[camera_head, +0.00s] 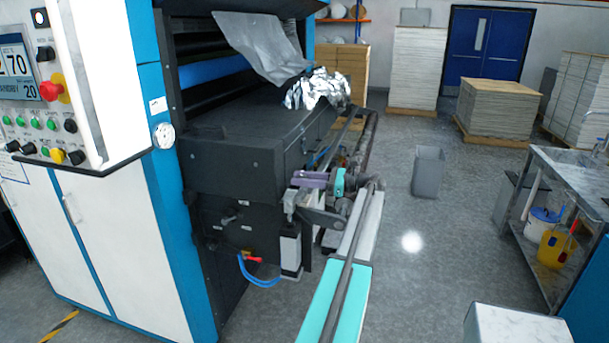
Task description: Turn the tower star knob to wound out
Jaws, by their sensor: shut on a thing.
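My gripper (298,183), with purple fingers, is at the side of the dark laminating machine (230,165), just below its flat top. It is shut at the top of a small grey tower (290,252) on the machine's lower side. The tower stands upright. The star knob is between or behind my fingers and too small and covered to make out, so its turned position cannot be told. My teal and white arm reaches in from the bottom of the picture.
A control panel (50,80) with buttons is at the left. A blue hose (262,282) with a red valve hangs left of the tower. Crumpled foil (316,90) lies on the machine top. A grey bin (428,171) and a metal bench (575,175) stand right. Floor between is clear.

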